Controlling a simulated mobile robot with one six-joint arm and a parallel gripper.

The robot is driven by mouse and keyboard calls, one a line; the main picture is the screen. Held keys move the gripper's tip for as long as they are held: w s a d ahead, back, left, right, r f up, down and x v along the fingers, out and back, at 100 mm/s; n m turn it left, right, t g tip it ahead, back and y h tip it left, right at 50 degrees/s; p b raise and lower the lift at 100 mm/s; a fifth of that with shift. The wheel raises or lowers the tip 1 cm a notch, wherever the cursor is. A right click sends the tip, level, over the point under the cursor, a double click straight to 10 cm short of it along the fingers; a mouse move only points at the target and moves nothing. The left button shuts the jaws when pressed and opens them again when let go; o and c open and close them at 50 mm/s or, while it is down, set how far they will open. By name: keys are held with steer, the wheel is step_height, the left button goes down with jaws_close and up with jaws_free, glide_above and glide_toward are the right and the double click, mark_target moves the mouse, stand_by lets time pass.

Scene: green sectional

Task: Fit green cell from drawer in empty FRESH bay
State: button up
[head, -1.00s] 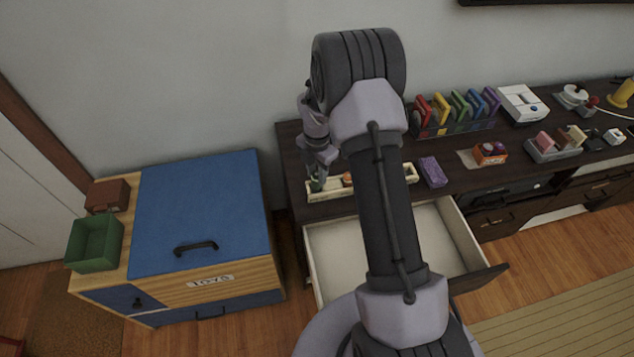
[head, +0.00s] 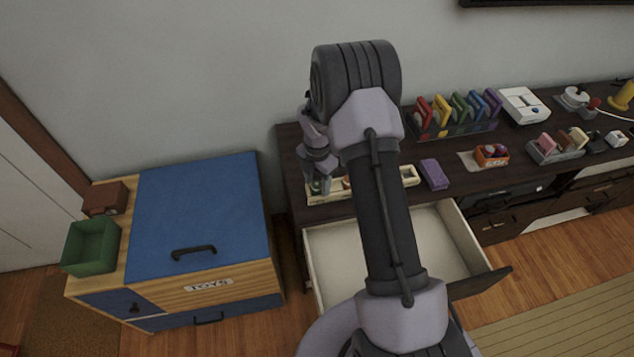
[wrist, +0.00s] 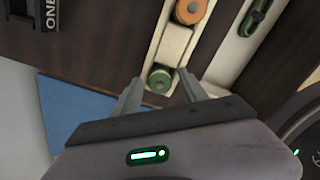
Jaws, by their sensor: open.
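A cream tray (wrist: 176,48) lies along the left part of the dark cabinet top; it also shows in the head view (head: 408,177), partly behind my arm. A round green cell (wrist: 160,80) stands upright at the tray's near end in the wrist view. An orange cell (wrist: 190,10) stands farther along it. My gripper (wrist: 160,88) is open, with one finger on each side of the green cell; contact cannot be told. Another green object (wrist: 256,18) lies in the open drawer (wrist: 228,62). No FRESH label is readable.
The drawer (head: 440,240) stands open below the tray. A purple box (head: 434,174) sits to the tray's right. A blue-topped toy chest (head: 200,205) with a green bin (head: 91,246) stands at left.

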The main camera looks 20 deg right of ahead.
step_height(320, 180, up, 12)
steer(key=p, duration=0.4)
step_height(320, 180, up, 14)
steer(key=r+m+t, duration=0.1)
steer(key=m+t, duration=0.1)
steer(key=m, duration=0.6)
glide_above(317, 183)
steer(key=s+a, duration=0.5)
steer(key=s+a+r+m+t, duration=0.2)
steer(key=s+a+r+m, duration=0.4)
steer(key=s+r+m, duration=0.3)
steer(key=s+a+r+m+t+y, duration=0.1)
steer(key=s+a+m, duration=0.1)
steer(key=s+m, duration=0.3)
steer(key=s+a+m+y, duration=0.1)
steer(key=s+m, duration=0.3)
steer(key=s, duration=0.4)
steer(key=shift+s+a+r+m+t, duration=0.2)
steer(key=shift+a+r+m+t, duration=0.15)
steer(key=shift+a+m+t, duration=0.05)
